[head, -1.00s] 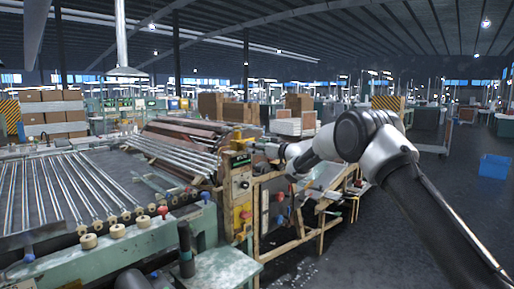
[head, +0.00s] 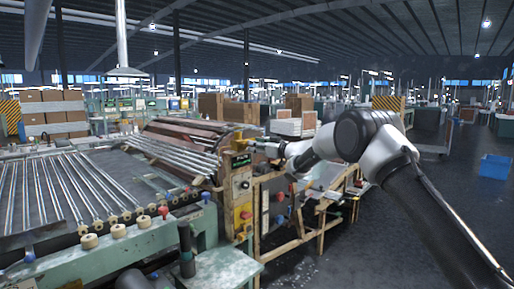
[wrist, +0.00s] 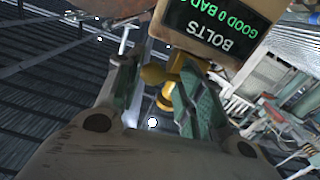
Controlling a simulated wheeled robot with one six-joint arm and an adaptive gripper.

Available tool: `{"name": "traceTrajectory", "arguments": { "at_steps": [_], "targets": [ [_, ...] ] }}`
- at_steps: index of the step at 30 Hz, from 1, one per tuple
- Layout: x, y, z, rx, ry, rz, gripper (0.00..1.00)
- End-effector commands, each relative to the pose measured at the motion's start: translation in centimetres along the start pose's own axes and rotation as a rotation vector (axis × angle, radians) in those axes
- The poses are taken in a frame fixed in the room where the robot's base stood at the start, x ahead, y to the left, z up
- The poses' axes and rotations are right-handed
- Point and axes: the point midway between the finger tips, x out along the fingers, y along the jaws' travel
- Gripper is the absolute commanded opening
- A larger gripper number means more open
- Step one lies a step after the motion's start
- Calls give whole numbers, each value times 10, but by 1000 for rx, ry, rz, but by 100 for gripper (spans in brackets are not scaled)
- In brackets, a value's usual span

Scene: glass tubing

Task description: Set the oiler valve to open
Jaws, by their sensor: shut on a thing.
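The oiler valve shows in the wrist view as a yellow-brass lever (wrist: 154,74) with a yellow body behind it, just below the display box. My gripper (wrist: 160,88) has its green-padded fingers on either side of the lever and is shut on it. In the head view my gripper (head: 254,143) reaches in from the right to the top of the machine's control post. The valve is small there and partly hidden by the gripper, so its exact setting is hard to tell.
A display box (wrist: 222,30) reading "BOLTS" sits close beside the fingers. The control panel (head: 242,190) stands below the gripper. A rack of glass tubes (head: 65,190) fills the left. Open floor (head: 400,240) lies right, with a blue bin (head: 495,168).

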Motion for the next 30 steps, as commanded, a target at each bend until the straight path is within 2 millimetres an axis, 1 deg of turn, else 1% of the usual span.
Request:
{"name": "traceTrajectory", "arguments": {
  "at_steps": [5, 14, 30],
  "targets": [
    [0, 1, -5, -125, -1, 2, 14],
    [-1, -2, -17, -407, 0, 2, 13],
    [-1, -16, -34, -916, -2, 3, 13]
  ]
}}
